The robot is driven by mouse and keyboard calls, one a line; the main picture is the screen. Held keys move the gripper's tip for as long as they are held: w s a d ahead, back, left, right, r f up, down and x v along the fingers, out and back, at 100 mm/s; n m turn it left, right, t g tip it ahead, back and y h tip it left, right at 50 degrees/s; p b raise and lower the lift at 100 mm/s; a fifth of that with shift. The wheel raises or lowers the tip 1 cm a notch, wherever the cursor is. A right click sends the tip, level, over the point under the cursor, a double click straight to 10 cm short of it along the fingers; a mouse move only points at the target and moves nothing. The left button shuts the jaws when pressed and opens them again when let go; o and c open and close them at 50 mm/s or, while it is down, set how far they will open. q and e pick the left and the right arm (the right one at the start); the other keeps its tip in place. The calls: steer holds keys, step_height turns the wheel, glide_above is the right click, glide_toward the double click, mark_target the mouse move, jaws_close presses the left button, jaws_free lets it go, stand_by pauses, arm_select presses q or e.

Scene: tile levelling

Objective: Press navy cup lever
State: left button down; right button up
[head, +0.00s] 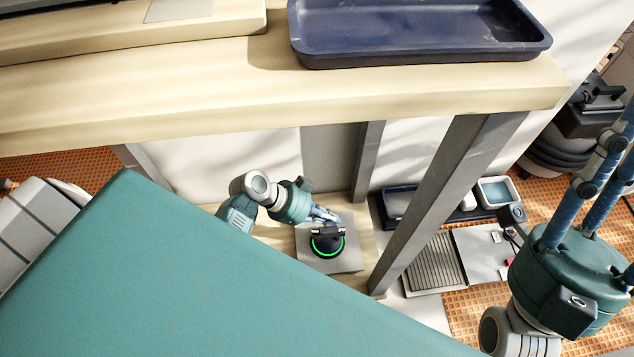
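The navy suction cup (324,246) with a bright green ring sits on a grey tile (347,259) low down under the table. A dark lever with a lighter end lies across its top. My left gripper (326,214) reaches in from the left, its blue fingers just above and behind the lever. I cannot tell whether they touch it, or whether they are open or shut. My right gripper (618,150) is at the right edge, far from the cup. Its blue fingers point up and stand apart, with the tips partly cut off by the frame.
A pale wooden table (420,92) with grey legs stands above the cup and carries a navy tray (420,52). A grey leg (440,205) rises right of the tile. A teal surface fills the lower left.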

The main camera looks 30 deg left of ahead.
arm_select(q)
steer(key=v, duration=0.8)
